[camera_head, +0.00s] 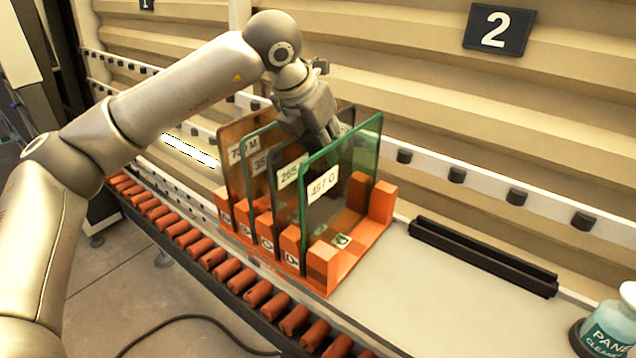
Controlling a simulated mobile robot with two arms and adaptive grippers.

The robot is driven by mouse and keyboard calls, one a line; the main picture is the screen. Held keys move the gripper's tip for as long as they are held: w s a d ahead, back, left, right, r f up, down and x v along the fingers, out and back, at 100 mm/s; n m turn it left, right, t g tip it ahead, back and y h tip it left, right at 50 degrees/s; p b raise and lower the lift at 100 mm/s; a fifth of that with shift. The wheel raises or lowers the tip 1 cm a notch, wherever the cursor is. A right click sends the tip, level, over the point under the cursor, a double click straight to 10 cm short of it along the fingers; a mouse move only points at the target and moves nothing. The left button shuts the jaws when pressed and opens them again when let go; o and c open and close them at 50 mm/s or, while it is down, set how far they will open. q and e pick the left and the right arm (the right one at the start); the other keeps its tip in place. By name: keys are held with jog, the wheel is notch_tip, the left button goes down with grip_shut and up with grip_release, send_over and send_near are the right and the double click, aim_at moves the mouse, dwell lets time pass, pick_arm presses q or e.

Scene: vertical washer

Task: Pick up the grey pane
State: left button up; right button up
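The grey pane (286,200) stands upright in an orange slotted rack (340,266), with a white label near its front edge. It is the second pane from the right, between the green pane (350,150) and a pale clear pane (257,190). The green pane covers much of it. My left gripper (327,133) reaches down at the top of the panes, around the grey pane's upper part. Its fingertips are partly hidden behind the green pane, and I cannot tell whether they are shut on the grey pane. My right gripper is out of view.
A brown pane (237,150) stands at the rack's left end. A black slotted bar (484,256) lies right of the rack. A pane cleaner bottle (612,325) stands at the lower right. Orange rollers (213,258) run along the front.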

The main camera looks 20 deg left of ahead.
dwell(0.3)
pick_arm(q)
grip_shut()
dwell(0.4)
jog(key=shift+r, duration=0.1)
